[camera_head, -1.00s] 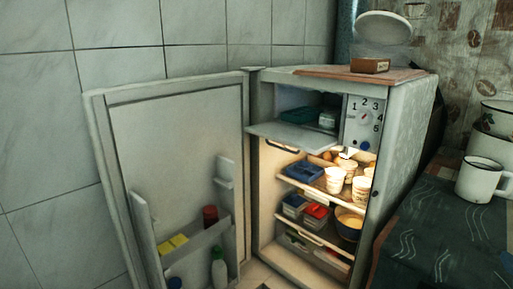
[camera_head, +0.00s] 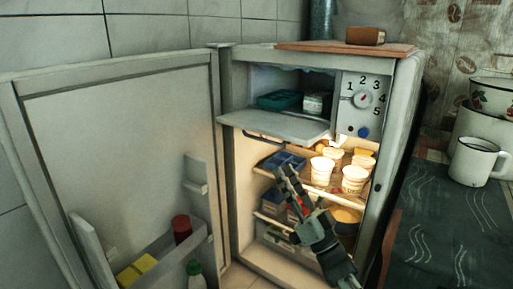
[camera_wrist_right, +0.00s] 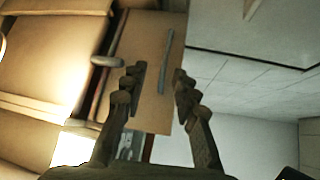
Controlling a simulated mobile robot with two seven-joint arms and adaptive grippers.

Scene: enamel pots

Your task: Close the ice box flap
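The ice box flap (camera_head: 275,126) is a pale panel at the top of the open fridge. It is folded down and lies about level, so the ice box (camera_head: 292,86) is open, with a teal container (camera_head: 280,100) and a small pale box (camera_head: 317,104) inside. My right gripper (camera_head: 287,178) is below the flap, in front of the fridge shelves, apart from the flap in the head view. In the right wrist view my right gripper (camera_wrist_right: 158,80) has its fingers apart with nothing held. A tan panel with a grey bar shows beyond them, probably the flap's outer face. My left gripper is out of view.
The fridge door (camera_head: 125,140) stands wide open at left, with bottles in its rack. Cups (camera_head: 322,170) and boxes fill the shelves below the flap. A dial panel (camera_head: 362,100) adjoins the ice box. A table with a white mug (camera_head: 474,162) is at right.

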